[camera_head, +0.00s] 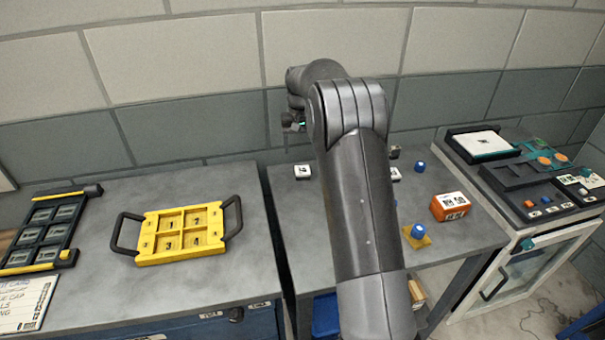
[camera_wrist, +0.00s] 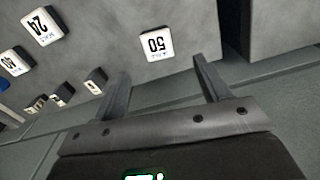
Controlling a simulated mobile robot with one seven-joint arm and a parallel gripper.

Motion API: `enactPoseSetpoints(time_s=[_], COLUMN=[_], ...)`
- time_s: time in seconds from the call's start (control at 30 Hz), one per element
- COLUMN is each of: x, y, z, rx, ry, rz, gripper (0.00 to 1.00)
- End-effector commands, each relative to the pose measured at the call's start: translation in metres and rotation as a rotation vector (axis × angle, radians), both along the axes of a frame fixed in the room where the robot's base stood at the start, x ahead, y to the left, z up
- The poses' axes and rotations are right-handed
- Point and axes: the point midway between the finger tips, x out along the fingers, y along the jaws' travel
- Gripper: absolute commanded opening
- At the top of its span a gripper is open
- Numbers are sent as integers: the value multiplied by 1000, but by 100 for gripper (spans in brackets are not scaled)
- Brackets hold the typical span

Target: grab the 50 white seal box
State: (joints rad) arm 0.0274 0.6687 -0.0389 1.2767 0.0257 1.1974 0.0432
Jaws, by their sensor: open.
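The white seal box marked 50 (camera_wrist: 156,43) stands on the grey table, label up, near the table's side edge in the wrist view. A white box (camera_head: 302,171) near the left edge of the middle table in the head view seems to be the same one; its number is hard to read there. My gripper (camera_wrist: 160,68) is open and empty. The box shows beyond the fingertips, roughly in line with the gap between them and apart from both. In the head view my arm hides most of the gripper.
A white box marked 24 (camera_wrist: 42,26), another white box (camera_wrist: 14,62) and small dark-sided boxes (camera_wrist: 95,80) stand left in the wrist view. An orange box (camera_head: 450,206) and a blue-topped item (camera_head: 418,232) stand right of my arm. A yellow tray (camera_head: 180,232) lies on the left table.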

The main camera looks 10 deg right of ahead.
Motion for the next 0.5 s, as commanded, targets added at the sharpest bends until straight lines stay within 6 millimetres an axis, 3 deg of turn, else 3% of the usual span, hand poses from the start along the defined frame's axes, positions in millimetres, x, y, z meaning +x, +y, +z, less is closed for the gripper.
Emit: enactPoseSetpoints(time_s=[0.2, 0.5], x=[-1, 0], y=[0, -2], z=[-35, -56], rx=[0, 0], ry=[2, 1], rz=[0, -1], gripper=[69, 69])
